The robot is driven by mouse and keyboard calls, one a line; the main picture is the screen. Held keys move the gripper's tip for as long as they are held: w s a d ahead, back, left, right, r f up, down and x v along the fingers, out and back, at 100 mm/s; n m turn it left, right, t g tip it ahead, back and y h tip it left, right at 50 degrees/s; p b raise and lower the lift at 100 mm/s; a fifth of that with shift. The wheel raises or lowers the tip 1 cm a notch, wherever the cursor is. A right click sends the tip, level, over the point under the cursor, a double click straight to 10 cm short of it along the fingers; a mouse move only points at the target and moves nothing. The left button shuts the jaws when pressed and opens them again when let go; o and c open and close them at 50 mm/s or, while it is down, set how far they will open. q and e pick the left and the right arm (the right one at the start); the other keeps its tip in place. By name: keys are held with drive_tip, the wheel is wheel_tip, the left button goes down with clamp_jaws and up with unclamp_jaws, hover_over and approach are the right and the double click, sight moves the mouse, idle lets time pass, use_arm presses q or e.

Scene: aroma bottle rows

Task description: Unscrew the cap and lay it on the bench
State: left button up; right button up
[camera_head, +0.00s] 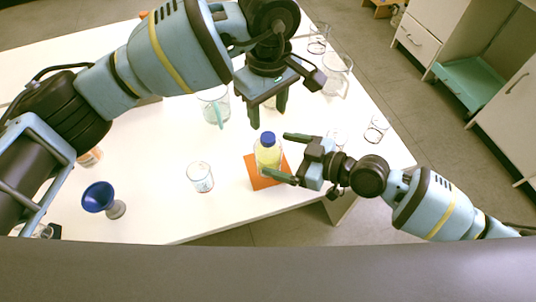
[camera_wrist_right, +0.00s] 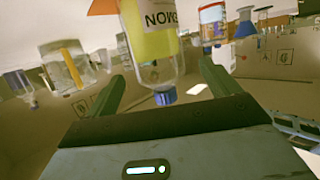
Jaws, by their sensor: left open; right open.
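A clear bottle of yellow liquid (camera_head: 267,158) stands upright on an orange mat (camera_head: 254,184) near the bench's front edge. Its blue cap (camera_head: 268,139) is on its neck. In the right wrist view the bottle (camera_wrist_right: 150,42) appears upside down, with its label partly visible and the cap (camera_wrist_right: 165,97) lowest. My right gripper (camera_head: 278,156) is open, its fingers pointing left toward the bottle, one on each side; contact cannot be told. My left gripper (camera_head: 268,114) is open and empty, pointing down just above and behind the cap.
The white bench (camera_head: 160,215) has bare room at front left. A labelled glass beaker (camera_head: 200,178) stands left of the mat, and a blue funnel (camera_head: 98,196) farther left. A beaker (camera_head: 213,104) stands behind; more glassware, including a large beaker (camera_head: 338,76), is at the right.

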sight(268, 150)
use_arm(q)
drive_tip(key=shift+w, duration=0.1)
use_arm(e)
drive_tip(key=shift+x, duration=2.3)
drive_tip(key=c, duration=1.6)
use_arm(q)
drive_tip(key=shift+m, duration=0.3)
use_arm(e)
clamp_jaws()
use_arm(q)
drive_tip(key=m, duration=0.3)
drive_tip(key=shift+m, duration=0.3)
drive_tip(key=m, duration=0.4)
drive_tip(key=shift+m, duration=0.4)
drive_tip(key=m, duration=0.4)
drive_tip(key=shift+m, duration=0.3)
drive_tip(key=m, duration=0.4)
drive_tip(key=shift+m, duration=0.3)
drive_tip(key=shift+f, duration=0.15)
